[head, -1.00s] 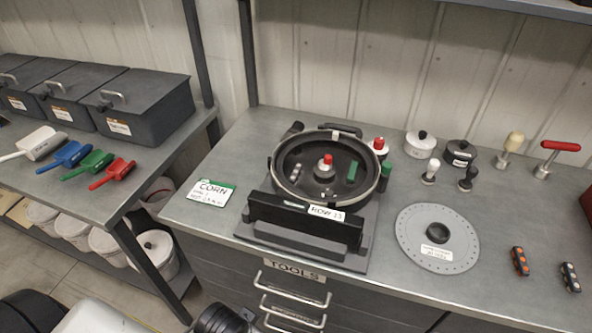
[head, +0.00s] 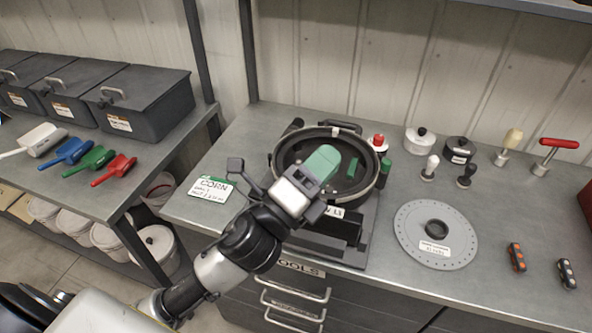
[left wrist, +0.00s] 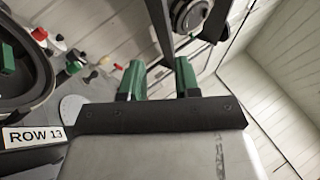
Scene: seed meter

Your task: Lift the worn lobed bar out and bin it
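The round black seed meter housing (head: 377,178) sits on a grey stand on the bench, and its rim and "ROW 13" label (left wrist: 34,136) show at the left of the left wrist view. My left gripper (head: 326,158) hangs over the left and middle of the housing, its green fingers above the opening. In the left wrist view its two fingers (left wrist: 158,72) stand apart with nothing between them. The small grey piece at the housing's left side, seen earlier and perhaps the worn lobed bar, is hidden behind my gripper. A green block (head: 352,168) shows inside the housing. My right gripper is not in view.
Two lobed bars, one with orange (head: 518,258) and one with white (head: 567,274), lie at the bench's right. A perforated grey disc (head: 412,222) lies nearer. Knobs and a red-handled tool (head: 557,144) stand behind. White buckets (head: 155,250) stand under the left bench.

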